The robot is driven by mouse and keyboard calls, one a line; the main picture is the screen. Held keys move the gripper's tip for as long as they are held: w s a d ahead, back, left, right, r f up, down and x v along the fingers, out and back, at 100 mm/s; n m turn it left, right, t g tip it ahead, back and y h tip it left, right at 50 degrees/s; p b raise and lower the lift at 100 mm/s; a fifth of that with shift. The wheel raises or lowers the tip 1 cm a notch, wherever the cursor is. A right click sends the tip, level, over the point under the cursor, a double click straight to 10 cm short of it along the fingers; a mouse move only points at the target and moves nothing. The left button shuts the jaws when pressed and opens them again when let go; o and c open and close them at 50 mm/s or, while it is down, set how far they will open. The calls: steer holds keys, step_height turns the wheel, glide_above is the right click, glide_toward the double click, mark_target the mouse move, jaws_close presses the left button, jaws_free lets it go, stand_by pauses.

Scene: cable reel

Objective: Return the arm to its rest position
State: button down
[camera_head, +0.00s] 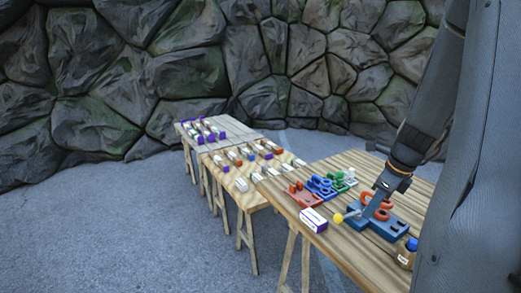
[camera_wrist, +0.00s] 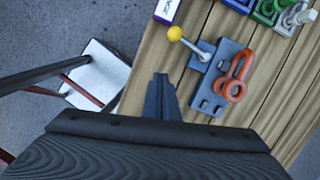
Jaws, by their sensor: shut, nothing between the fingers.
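My gripper (camera_head: 370,210) hangs from the arm at the right of the head view, low over the wooden table (camera_head: 345,262). In the wrist view my gripper (camera_wrist: 160,96) points down with its fingers together and nothing between them. A blue-grey fixture (camera_wrist: 210,82) lies just right of the fingers in that view, apart from them in the picture. It carries an orange looped part (camera_wrist: 233,88) and a lever with a yellow ball knob (camera_wrist: 175,33). The knob also shows in the head view (camera_head: 338,218). I cannot tell the exact height of the fingers.
Red (camera_head: 300,196), blue (camera_head: 321,187) and green (camera_head: 344,181) fixtures stand farther back on the table. A purple-and-white box (camera_head: 313,220) lies at its left edge, and a blue-capped brown bottle (camera_head: 406,252) stands at the right. Farther tables hold several small boxes. Open floor (camera_head: 120,225) is at left.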

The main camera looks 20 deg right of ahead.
steer(key=s+a+f+n+b, duration=0.1)
steer(key=s+a+n, duration=0.1)
steer(key=a+n, duration=1.1)
steer(key=s+a+f+n+g+h+b, duration=0.1)
steer(key=s+a+n+b, duration=0.1)
steer(key=a+n, duration=1.1)
steer(key=s+n, duration=0.1)
steer(key=n, duration=0.2)
steer(key=shift+s+a+f+n, duration=0.15)
steer(key=shift+f+n, duration=0.2)
steer(key=shift+n, duration=0.05)
